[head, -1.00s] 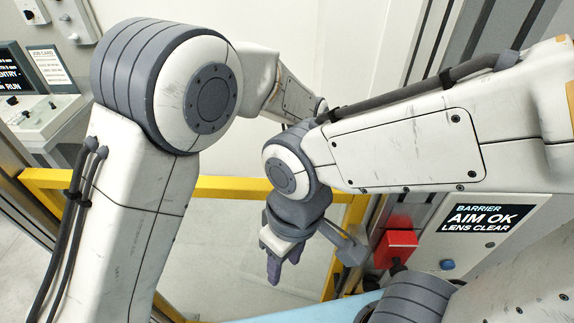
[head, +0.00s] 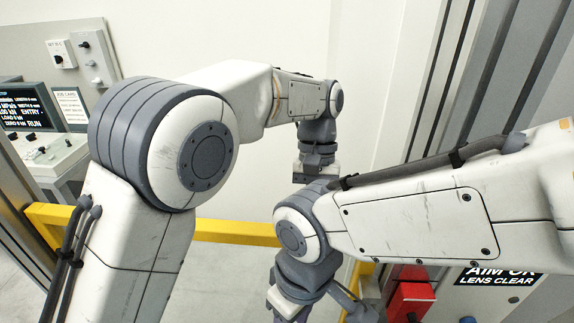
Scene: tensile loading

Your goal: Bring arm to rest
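My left arm comes in from the left and reaches toward the middle. Its gripper (head: 316,170) hangs down at the far end, with its fingertips hidden behind my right arm's wrist. My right arm comes in from the right. Its wrist hangs down at lower centre, and its gripper (head: 286,303) is cut off by the bottom edge, so its fingertips are out of view. No object shows in either gripper, but the fingers of both are hidden or out of frame.
A yellow rail (head: 235,231) runs low across the middle. A console with a screen (head: 27,107) stands at left. A grey post (head: 455,80) rises at right.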

